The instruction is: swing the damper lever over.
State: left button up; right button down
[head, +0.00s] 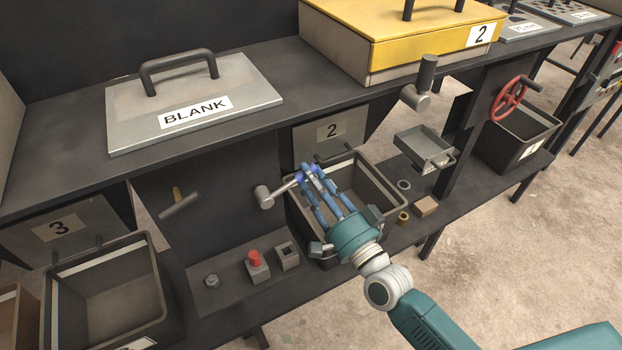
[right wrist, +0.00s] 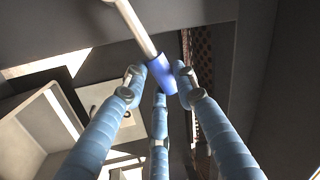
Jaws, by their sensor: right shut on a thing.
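The damper lever (head: 283,189) has a grey hub on the dark front panel and a thin rod pointing right and slightly up. In the right wrist view the pale rod (right wrist: 135,25) enters from the top and ends in a blue grip (right wrist: 162,74). My right gripper (head: 313,171) is at the lever's end, with its blue fingers closed around the grip. The right wrist view also shows its fingers (right wrist: 160,82) on both sides of the grip and below. The fingers partly hide the grip in the head view. My left gripper is not in view.
An open bin (head: 370,185) stands behind and under my right gripper. A dark-handled crank (head: 417,98) and a small tray (head: 424,147) are to the right. A smaller lever (head: 180,205) and a red button (head: 255,260) are left. The shelf with the BLANK lid (head: 190,100) overhangs above.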

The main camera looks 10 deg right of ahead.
jog(key=shift+f, duration=0.1)
jog(key=c, duration=1.4)
grip_release()
jog(key=shift+o, duration=0.2)
jog(key=shift+s+d, duration=0.1)
jog(key=v, duration=1.1)
jog(key=shift+s, duration=0.4)
jog(key=shift+d, duration=0.15)
jog(key=s+d+f+n+g+h, duration=0.2)
jog(key=d+f+g, duration=0.1)
jog(key=f, duration=0.9)
jog(key=s+d+f+n+g+h, duration=0.1)
jog(key=s+d+f+n+g, duration=0.1)
jog(key=f, duration=1.1)
jog(key=s+d+f+n+g+h, duration=0.2)
jog(key=d+f+g, duration=0.1)
jog(key=f, duration=0.9)
jog(key=s+d+f+n+g+h, duration=0.25)
jog(key=s+f+g, duration=0.25)
jog(key=s+f, duration=0.85)
jog(key=s+f+n+g, duration=0.1)
jog(key=s+f, duration=0.3)
jog(key=s, duration=0.4)
jog(key=s+a+f+n+g, duration=0.1)
jog(key=s+f+n+g, duration=0.1)
jog(key=s, duration=0.7)
notch_tip(320, 180, down, 2)
jog(key=shift+s+f+g, duration=0.1)
jog(key=shift+s+g, duration=0.1)
jog(key=shift+g, duration=0.7)
